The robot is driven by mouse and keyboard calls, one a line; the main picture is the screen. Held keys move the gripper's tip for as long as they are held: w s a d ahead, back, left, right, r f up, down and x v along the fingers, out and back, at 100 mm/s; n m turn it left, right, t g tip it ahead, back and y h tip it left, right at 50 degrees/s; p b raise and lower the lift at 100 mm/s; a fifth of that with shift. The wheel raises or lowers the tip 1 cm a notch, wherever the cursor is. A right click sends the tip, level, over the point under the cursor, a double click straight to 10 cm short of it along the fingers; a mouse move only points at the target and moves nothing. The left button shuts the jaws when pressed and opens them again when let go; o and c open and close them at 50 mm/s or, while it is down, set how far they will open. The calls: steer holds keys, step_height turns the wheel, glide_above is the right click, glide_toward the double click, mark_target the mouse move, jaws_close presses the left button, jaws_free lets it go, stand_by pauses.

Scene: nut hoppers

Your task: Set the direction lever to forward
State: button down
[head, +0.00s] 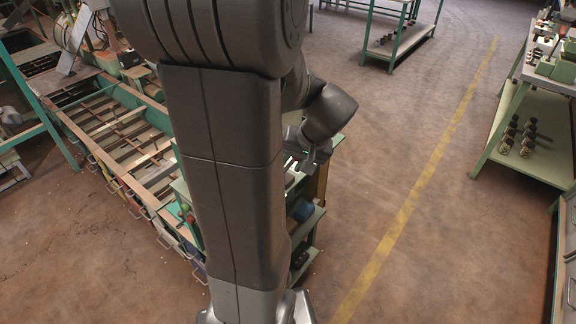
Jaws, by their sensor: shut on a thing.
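My gripper (309,158) shows small and partly hidden just right of my large grey arm link, at the end of my dark wrist. It points down at the top of a green-framed stand at the near end of the long sorting machine (128,183). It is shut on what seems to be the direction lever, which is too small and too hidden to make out. The lever's setting cannot be read here. My arm covers much of the stand and the machine's near end.
A green shelf cart (402,35) stands at the back. A green table (530,130) with dark small parts on its lower shelf stands at the right. A yellow floor line (415,195) runs through open brown floor between the stand and that table.

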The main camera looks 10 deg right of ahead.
steer(key=shift+s+d+f, duration=0.2)
steer(key=shift+s, duration=0.1)
stand_by(0.4)
steer(key=c, duration=1.1)
jaws_free()
steer(key=shift+c, duration=0.2)
steer(key=v, duration=1.3)
steer(key=shift+r+p, duration=0.3)
steer(key=shift+r, duration=0.1)
steer(key=shift+f, duration=0.1)
steer(key=b+x, duration=0.1)
steer(key=x, duration=1.2)
steer(key=shift+w+f, duration=0.1)
steer(key=shift+f, duration=0.2)
